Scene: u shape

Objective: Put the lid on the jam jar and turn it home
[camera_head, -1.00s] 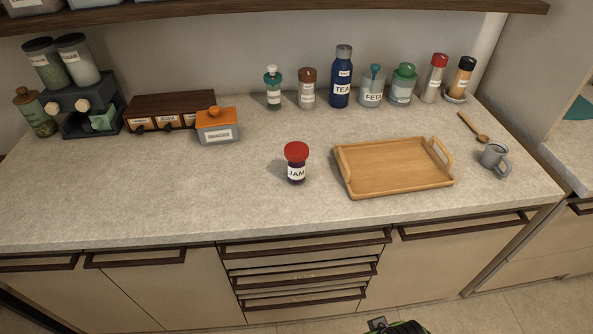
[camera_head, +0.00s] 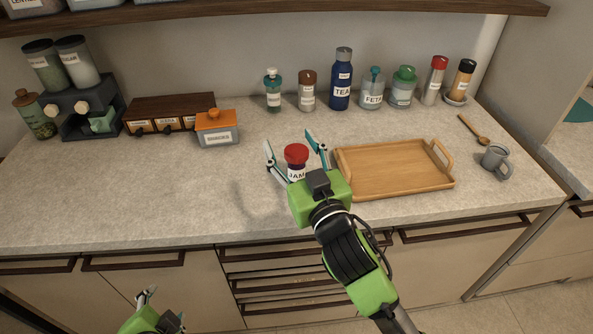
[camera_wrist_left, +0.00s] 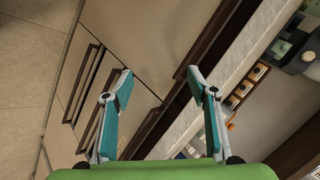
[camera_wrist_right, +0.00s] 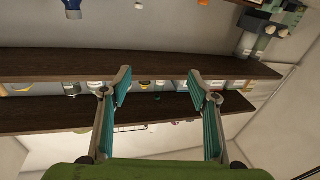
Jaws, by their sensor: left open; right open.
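The jam jar (camera_head: 296,173), dark with a white JAM label, stands upright on the counter left of the tray. The red lid (camera_head: 296,153) sits on top of it; I cannot tell how tight it is. My right gripper (camera_head: 292,143) is open, and in the head view its fingers appear on either side of the lid and jar. The gripper hides the jar's lower part. The right wrist view shows neither jar nor lid between the fingers (camera_wrist_right: 160,80). My left gripper (camera_head: 150,297) is open and empty, low in front of the cabinets.
A wooden tray (camera_head: 390,184) lies right of the jar. An orange-lidded container (camera_head: 217,136) stands to its left, and several jars and bottles, including the TEA bottle (camera_head: 341,82), line the back. The counter's left front is clear. A dark shelf (camera_head: 240,8) crosses above.

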